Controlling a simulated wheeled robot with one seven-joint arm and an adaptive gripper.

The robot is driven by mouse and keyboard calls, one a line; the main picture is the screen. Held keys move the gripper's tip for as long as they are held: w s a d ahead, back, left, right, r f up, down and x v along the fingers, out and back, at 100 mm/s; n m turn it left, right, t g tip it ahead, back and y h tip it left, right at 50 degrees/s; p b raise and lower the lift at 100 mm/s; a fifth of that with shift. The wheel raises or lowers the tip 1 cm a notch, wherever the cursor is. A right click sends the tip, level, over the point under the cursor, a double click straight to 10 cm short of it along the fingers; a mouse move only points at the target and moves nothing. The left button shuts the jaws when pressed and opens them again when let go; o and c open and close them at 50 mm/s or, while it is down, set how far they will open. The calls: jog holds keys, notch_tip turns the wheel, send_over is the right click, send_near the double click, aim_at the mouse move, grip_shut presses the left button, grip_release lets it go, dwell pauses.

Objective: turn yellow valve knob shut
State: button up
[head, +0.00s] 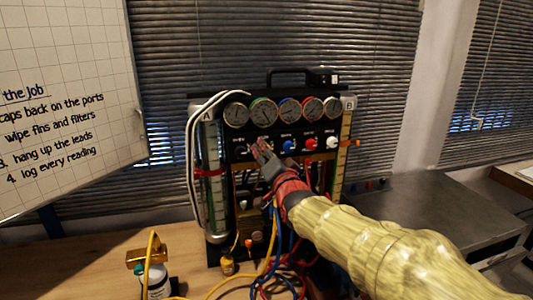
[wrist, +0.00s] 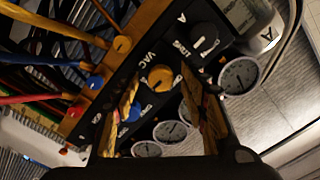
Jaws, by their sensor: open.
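The yellow valve knob (wrist: 160,78) is round and sits on the black panel beside the letters VAC in the wrist view. My gripper (wrist: 165,97) is open, with one finger on each side of the knob's place in that picture. The knob shows in the gap just beyond the fingertips. I cannot tell whether either finger touches it. In the head view my gripper (head: 262,152) is at the panel's knob row and covers the yellow knob.
A black knob (wrist: 203,38) and a blue knob (wrist: 130,110) flank the yellow one. Several gauges (head: 263,111) line the panel above. Coloured hoses (head: 275,250) hang below. A bottle (head: 156,280) stands on the wooden bench (head: 90,262) at left.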

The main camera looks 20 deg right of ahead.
jog(key=s, duration=1.1)
jog(key=s+f+n+g, duration=0.3)
jog(key=s+f+g, duration=0.1)
jog(key=f, duration=0.4)
jog(key=s+f+n+g, duration=0.2)
jog(key=s+f+g, duration=0.15)
jog(key=f, duration=0.35)
jog(key=s+f+n+g+p, duration=0.1)
jog(key=s+n+g+p, duration=0.2)
jog(key=s, duration=1.8)
jog(key=shift+n+g+p, duration=0.4)
jog(key=shift+n+g, duration=0.2)
jog(key=shift+g, duration=0.35)
